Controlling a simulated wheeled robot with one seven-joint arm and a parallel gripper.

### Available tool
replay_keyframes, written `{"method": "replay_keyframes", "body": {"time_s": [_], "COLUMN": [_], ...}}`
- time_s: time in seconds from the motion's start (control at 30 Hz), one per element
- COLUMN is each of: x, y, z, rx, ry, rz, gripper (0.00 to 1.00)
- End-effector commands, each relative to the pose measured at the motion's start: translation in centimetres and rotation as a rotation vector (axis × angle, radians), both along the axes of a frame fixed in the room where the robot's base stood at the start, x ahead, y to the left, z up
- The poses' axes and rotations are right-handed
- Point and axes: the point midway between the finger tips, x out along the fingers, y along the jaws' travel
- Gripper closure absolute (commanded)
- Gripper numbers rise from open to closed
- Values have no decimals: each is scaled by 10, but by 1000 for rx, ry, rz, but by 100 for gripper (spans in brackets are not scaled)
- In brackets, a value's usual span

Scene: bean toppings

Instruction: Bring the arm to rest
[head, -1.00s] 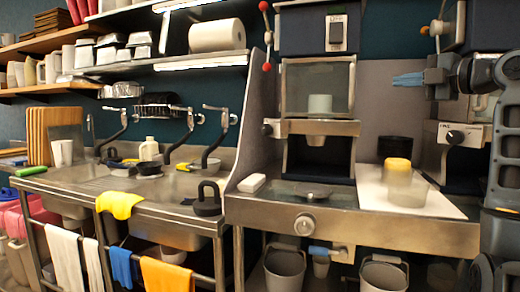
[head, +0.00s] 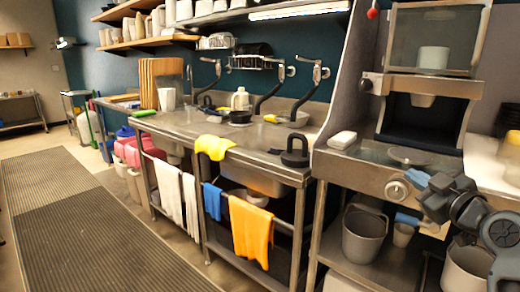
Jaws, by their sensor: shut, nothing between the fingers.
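My gripper (head: 415,180) is at the lower right of the head view, in front of the steel counter with the machine. Its blue fingertips point left and up, near the round knob (head: 396,189) on the counter front. The fingers are together with nothing between them. My dark grey wrist and arm run from it to the lower right corner. The rest of the arm is out of view.
The steel counter (head: 345,158) carries a white block (head: 342,139). A grey bucket (head: 364,235) stands on the shelf below. Left is a sink bench with a yellow cloth (head: 214,147) and an orange cloth (head: 250,232). Ribbed mats (head: 90,220) cover open floor at left.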

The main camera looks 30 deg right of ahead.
Motion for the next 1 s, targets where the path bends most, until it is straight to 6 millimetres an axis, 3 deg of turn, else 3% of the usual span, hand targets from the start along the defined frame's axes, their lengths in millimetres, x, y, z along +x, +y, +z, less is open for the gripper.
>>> {"method": "replay_keyframes", "body": {"time_s": [0.03,0.2,0.5,0.73,1.0], "x": [0,-13,-69,-132,-216], "y": [21,81,182,247,303], "z": [-21,-75,-143,-168,-166], "rx": [48,187,370,465,546], "ry": [4,3,21,44,78], "rz": [3,-10,-14,13,90], "gripper": [100,100,100,100,100]}}
